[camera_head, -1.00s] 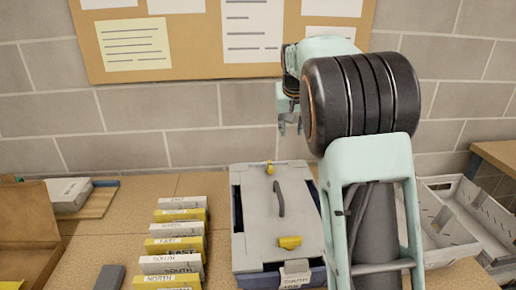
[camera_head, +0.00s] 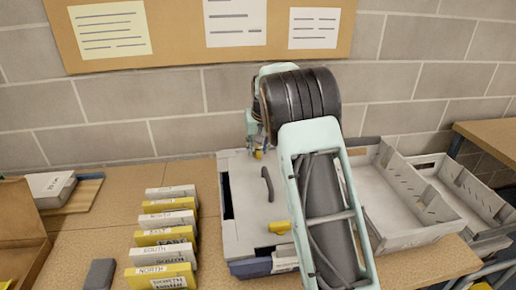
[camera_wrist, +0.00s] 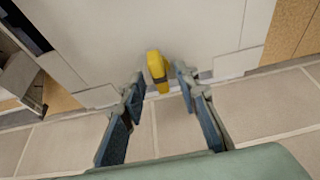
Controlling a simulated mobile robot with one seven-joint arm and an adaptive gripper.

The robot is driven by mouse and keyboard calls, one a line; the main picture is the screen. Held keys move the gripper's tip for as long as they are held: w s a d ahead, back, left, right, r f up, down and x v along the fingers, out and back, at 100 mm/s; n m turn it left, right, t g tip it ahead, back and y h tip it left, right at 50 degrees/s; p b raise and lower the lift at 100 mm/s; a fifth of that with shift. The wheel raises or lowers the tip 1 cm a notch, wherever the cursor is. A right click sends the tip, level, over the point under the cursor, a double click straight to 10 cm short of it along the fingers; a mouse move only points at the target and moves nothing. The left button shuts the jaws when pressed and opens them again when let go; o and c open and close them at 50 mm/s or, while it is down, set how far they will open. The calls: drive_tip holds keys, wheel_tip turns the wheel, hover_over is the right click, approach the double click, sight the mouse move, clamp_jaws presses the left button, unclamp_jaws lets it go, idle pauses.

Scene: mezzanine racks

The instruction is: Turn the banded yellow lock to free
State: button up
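A grey-lidded box (camera_head: 240,210) with a dark handle (camera_head: 267,184) stands on the bench. One yellow lock (camera_head: 279,227) is at its front edge. Another yellow lock (camera_head: 257,154) is at its back edge, partly hidden by my gripper (camera_head: 258,140). In the wrist view this back lock (camera_wrist: 155,65) has a thin dark line across it, perhaps its band. My gripper (camera_wrist: 160,76) is open, with one fingertip on either side of the lock's near end. I cannot tell whether a finger touches it.
Several white and yellow labelled blocks (camera_head: 167,220) stand in a row left of the box. Empty grey trays (camera_head: 395,195) are to its right. A brick wall (camera_head: 180,135) with a notice board (camera_head: 170,40) rises behind. An open brown box (camera_head: 18,235) is at far left.

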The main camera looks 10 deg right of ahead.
drive_tip(key=shift+w+f, duration=0.1)
drive_tip(key=shift+f, duration=0.05)
clamp_jaws()
